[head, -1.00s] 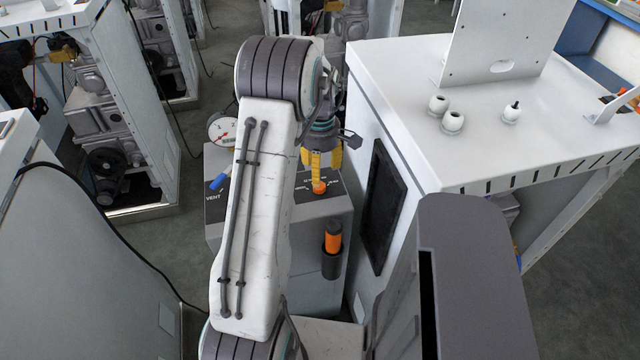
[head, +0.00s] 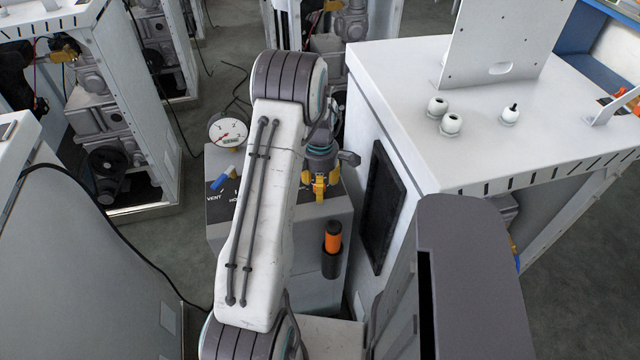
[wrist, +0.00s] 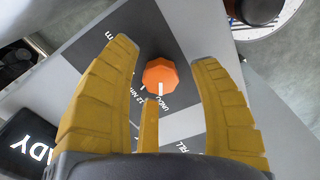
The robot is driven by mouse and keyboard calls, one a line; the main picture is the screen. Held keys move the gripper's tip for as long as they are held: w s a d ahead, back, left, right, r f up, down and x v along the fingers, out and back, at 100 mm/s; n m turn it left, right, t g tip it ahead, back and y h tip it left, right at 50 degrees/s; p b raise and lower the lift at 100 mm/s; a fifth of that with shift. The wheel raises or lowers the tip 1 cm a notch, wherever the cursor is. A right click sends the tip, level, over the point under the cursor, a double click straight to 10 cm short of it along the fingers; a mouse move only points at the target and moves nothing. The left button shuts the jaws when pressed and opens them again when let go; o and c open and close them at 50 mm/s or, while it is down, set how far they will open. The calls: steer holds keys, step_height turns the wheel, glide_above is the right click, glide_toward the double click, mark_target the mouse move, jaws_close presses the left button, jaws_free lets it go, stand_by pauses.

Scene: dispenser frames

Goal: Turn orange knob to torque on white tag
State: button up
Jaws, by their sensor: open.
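The orange knob (wrist: 160,76) sits on a dark panel strip in the wrist view, with a white mark on its lower side. White lettering lies around it; one label seems to read "12 NM", another is hard to read. My gripper (wrist: 165,52) is open, its yellow fingers to the left and right of the knob, with a gap on each side. A shorter yellow finger stands just below it. In the head view my gripper (head: 320,190) is over the grey dispenser (head: 280,222) and hides the knob. I cannot make out a white tag with a torque value.
A dial gauge (head: 228,130) and a blue lever (head: 222,181) by the word VENT stand left of my arm. An orange-handled item (head: 333,237) sits in a black holder on the dispenser's front. A white cabinet (head: 400,150) stands close on the right.

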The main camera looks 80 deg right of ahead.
steer(key=shift+f, duration=0.1)
steer(key=shift+c, duration=0.3)
jaws_close()
stand_by(0.4)
